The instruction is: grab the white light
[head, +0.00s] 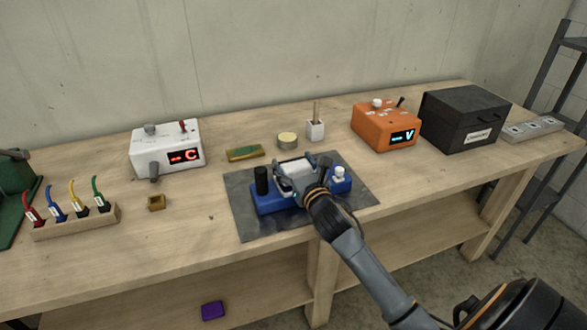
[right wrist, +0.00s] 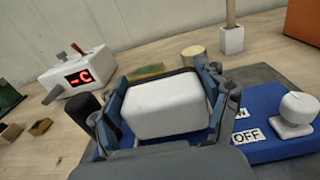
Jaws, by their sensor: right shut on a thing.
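The white light (right wrist: 165,104) is a white rounded block between the fingers of my right gripper (right wrist: 165,110) in the right wrist view. It also shows in the head view (head: 296,168). My right gripper (head: 298,176) is shut on it, a finger on each side, over the blue base (head: 268,203). I cannot tell whether the light still touches the base. The blue base also shows in the right wrist view (right wrist: 270,148), with an OFF label and a white knob (right wrist: 298,112) at the right and a black cylinder (head: 261,181) at the left. My left gripper is not in view.
The base sits on a dark grey mat (head: 240,222) on the wooden bench. A white box with a red display (head: 168,146), an orange box (head: 384,128) and a black case (head: 462,118) stand behind. Coloured plugs in a wooden holder (head: 75,222) are at the left.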

